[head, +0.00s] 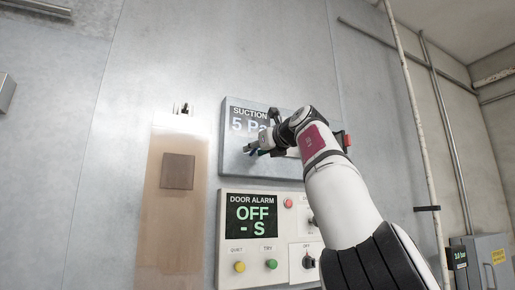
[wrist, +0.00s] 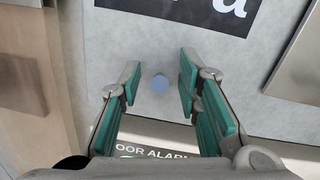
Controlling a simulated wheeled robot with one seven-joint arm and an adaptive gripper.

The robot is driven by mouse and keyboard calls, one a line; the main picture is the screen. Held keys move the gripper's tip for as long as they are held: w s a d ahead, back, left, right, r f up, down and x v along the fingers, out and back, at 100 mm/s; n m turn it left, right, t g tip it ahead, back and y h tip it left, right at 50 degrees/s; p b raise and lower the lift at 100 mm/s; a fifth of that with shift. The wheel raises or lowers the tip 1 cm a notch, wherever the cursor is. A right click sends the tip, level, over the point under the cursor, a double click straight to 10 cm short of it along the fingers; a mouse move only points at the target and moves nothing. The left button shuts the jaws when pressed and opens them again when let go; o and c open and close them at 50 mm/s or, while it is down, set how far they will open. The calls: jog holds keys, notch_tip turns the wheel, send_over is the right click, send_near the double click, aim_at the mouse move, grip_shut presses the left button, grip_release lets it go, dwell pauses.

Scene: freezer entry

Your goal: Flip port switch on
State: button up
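My gripper (head: 251,149) is in front of the lower left of the suction panel (head: 231,112), which reads "SUCTION 5 Pa". In the wrist view my gripper (wrist: 160,75) is open, its green-padded fingers apart. A small round blue-grey knob or switch end (wrist: 160,84) shows in the gap between them, with clear space on both sides. Its shape in depth cannot be told. No label reading "port" is legible. My arm hides the right part of the suction panel in the head view.
Below is the door alarm panel (head: 224,278), reading "OFF - S", with a yellow button (head: 239,267), a green button (head: 271,264), a red button (head: 288,203) and a rotary knob (head: 308,262). A brown plate (head: 178,171) is at left. A grey box (head: 488,262) stands lower right.

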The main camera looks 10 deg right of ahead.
jog(key=v, duration=1.2)
jog(key=shift+f, duration=0.1)
dwell(0.6)
